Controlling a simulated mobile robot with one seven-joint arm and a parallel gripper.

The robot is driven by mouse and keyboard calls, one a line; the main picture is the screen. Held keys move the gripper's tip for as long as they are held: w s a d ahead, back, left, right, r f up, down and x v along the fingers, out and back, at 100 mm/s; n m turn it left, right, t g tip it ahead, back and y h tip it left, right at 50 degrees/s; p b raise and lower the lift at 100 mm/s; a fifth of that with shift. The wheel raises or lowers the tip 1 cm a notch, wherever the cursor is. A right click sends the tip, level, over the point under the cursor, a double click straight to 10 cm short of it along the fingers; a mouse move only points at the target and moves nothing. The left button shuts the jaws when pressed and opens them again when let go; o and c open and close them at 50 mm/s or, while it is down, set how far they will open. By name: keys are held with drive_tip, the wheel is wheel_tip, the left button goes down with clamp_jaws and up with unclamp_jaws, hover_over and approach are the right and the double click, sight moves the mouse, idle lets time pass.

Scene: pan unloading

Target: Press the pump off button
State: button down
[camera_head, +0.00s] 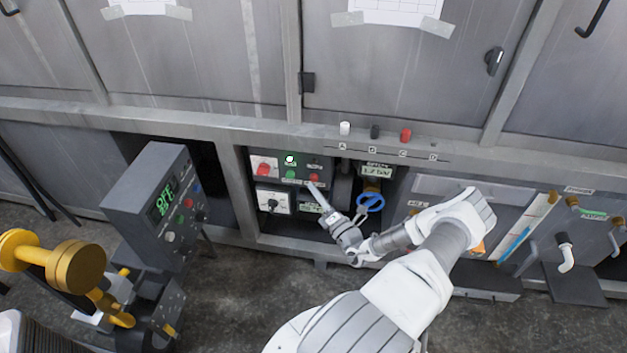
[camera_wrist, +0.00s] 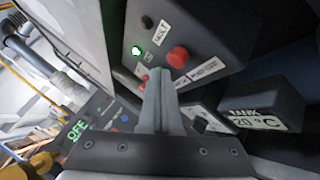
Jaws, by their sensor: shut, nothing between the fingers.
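The control panel (camera_head: 303,164) under the counter carries a lit green lamp (camera_head: 290,159), a green button (camera_head: 290,174) and a red button (camera_head: 314,177). The red button (camera_wrist: 178,57) shows large in the wrist view, beside a white label too slanted to read surely; it looks like the pump off button. My gripper (camera_head: 312,188) is shut and empty, its tips just below the red button in the head view. In the wrist view the closed fingers (camera_wrist: 160,78) stop below-left of the red button, with no contact visible. They seem to hide the green button.
Another red knob (camera_head: 263,168) sits left of the panel, above a rotary switch (camera_head: 272,202). A blue valve handle (camera_head: 370,202) is close to the right of my gripper. A box with an OFF display (camera_head: 162,203) stands at left. A tank temperature display (camera_wrist: 262,118) is nearby.

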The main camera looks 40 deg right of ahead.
drive_tip(key=shift+w+d, duration=0.1)
drive_tip(key=shift+w+d, duration=0.2)
drive_tip(key=shift+w+d+b, duration=0.35)
drive_tip(key=shift+d+b, duration=0.05)
idle(0.9)
idle(0.3)
drive_tip(key=shift+s+a+p, duration=0.45)
drive_tip(key=shift+s+a, duration=0.2)
drive_tip(key=shift+a, duration=0.05)
drive_tip(key=s+a+p, duration=0.2)
drive_tip(key=s+a, duration=0.1)
drive_tip(key=shift+s+a, duration=0.1)
drive_tip(key=shift+a, duration=0.3)
